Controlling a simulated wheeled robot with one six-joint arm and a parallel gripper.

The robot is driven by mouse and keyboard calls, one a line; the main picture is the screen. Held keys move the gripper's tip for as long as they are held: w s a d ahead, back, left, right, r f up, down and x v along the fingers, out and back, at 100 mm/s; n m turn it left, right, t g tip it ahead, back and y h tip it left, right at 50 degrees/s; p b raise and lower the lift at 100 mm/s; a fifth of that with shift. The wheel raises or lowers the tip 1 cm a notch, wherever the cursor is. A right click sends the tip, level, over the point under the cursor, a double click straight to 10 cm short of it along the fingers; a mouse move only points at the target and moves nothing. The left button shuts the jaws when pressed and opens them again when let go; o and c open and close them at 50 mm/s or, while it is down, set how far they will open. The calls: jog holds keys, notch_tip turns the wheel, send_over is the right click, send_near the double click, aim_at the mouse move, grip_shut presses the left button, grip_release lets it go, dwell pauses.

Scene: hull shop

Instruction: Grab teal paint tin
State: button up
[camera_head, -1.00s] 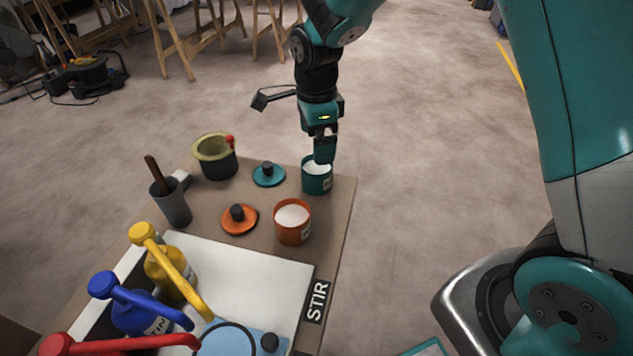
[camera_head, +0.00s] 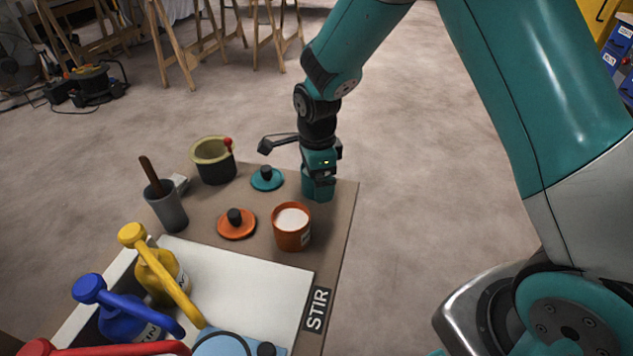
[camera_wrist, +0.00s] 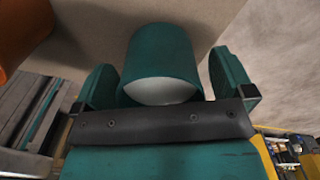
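The teal paint tin (camera_head: 319,190) stands upright at the far right corner of the table, largely covered by my gripper (camera_head: 319,179). In the wrist view the tin (camera_wrist: 163,50) sits between my two fingers (camera_wrist: 165,85), with a pale patch of its contents showing at the rim. One finger is on each side of the tin. A narrow gap shows beside the right finger; the left finger is very close, and contact there is unclear. My gripper looks open around the tin.
An orange tin (camera_head: 292,228) with white contents stands close in front. A teal lid (camera_head: 267,179) and an orange lid (camera_head: 237,224) lie to the left. A dark pot (camera_head: 214,164) and a grey cup (camera_head: 167,206) stand farther left. Pump bottles fill the near left.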

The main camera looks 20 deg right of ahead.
jog(key=c, duration=1)
jog(key=shift+r, duration=0.1)
jog(key=shift+c, duration=0.2)
